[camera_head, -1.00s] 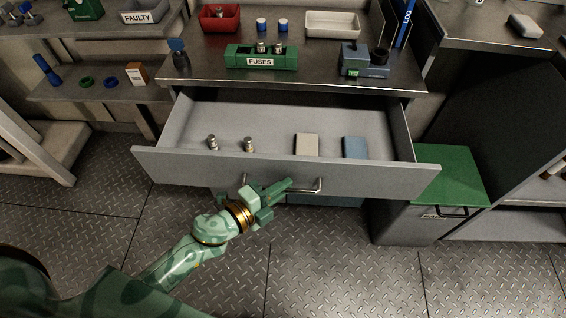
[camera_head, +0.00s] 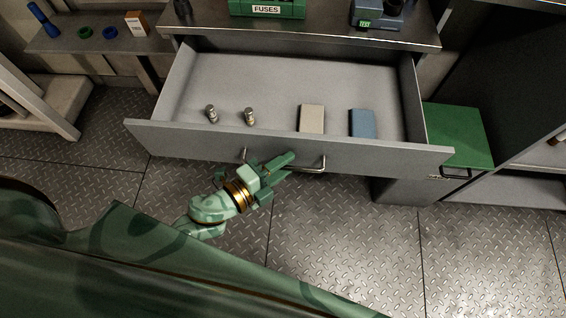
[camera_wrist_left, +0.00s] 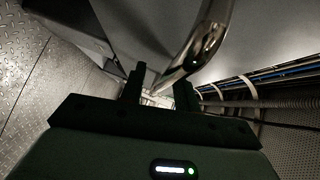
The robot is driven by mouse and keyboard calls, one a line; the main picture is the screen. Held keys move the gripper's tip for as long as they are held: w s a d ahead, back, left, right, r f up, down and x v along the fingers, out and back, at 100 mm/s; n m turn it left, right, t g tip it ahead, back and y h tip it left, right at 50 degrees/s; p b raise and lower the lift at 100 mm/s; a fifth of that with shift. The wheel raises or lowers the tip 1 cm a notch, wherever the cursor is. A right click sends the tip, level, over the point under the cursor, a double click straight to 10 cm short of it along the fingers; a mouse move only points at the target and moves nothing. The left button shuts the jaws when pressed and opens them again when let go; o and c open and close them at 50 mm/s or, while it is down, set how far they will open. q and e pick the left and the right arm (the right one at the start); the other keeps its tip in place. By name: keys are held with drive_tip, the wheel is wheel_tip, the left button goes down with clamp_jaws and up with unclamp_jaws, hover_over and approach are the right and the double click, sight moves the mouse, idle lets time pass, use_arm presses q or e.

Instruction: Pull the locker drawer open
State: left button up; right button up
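The grey drawer (camera_head: 235,85) stands far out from under the metal worktop (camera_head: 320,36), and its inside shows. Two small metal cylinders, a beige block and a blue block lie in it. A metal bar handle (camera_head: 316,171) runs along the drawer's front panel. My green left gripper (camera_head: 283,165) is at the handle's middle, in front of the panel. In the left wrist view the handle bar (camera_wrist_left: 205,42) runs down between the two fingers (camera_wrist_left: 158,95), which appear closed around it. The exact contact is dark. My right gripper is not in view.
A green-topped bin (camera_head: 455,135) stands close to the drawer's right end. A shelf (camera_head: 95,42) is at the left. The worktop carries a green fuse holder (camera_head: 267,9) and a blue-grey device (camera_head: 378,14). The plated floor (camera_head: 340,240) before the drawer is clear.

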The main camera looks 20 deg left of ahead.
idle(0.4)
use_arm(q)
drive_tip(key=p+v, duration=0.2)
drive_tip(key=v, duration=1.4)
drive_tip(key=shift+s+a+r, duration=0.1)
